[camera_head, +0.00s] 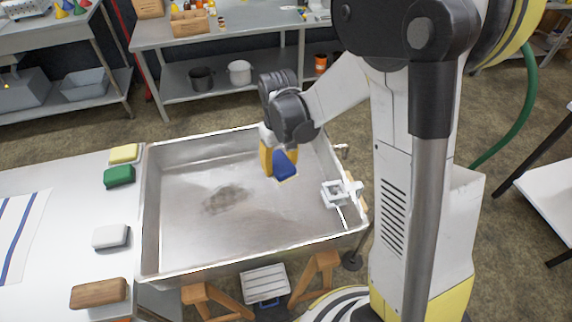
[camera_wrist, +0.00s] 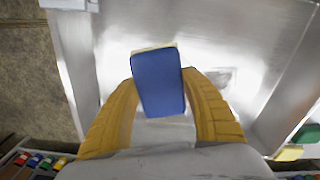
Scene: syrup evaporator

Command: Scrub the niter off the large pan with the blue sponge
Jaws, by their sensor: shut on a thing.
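The large pan (camera_head: 180,262) is a wide, shallow metal pan beside the white table. A brownish-grey niter patch (camera_head: 226,199) lies on its floor, left of centre. It also shows in the wrist view (camera_wrist: 222,76), to the right of the sponge. The blue sponge (camera_head: 285,166) has a pale layer behind its blue face. My gripper (camera_head: 277,162) is shut on the blue sponge, with a yellow finger on each side of it in the wrist view (camera_wrist: 158,92). It is over the back right part of the pan, apart from the patch. Whether the sponge touches the pan cannot be told.
A yellow sponge (camera_head: 124,153), a green sponge (camera_head: 119,176), a white block (camera_head: 110,236) and a wooden brush or block (camera_head: 98,293) lie on the white table (camera_head: 60,255). A light clamp-like fitting (camera_head: 338,192) sits at the pan's right wall. The pan floor is otherwise clear.

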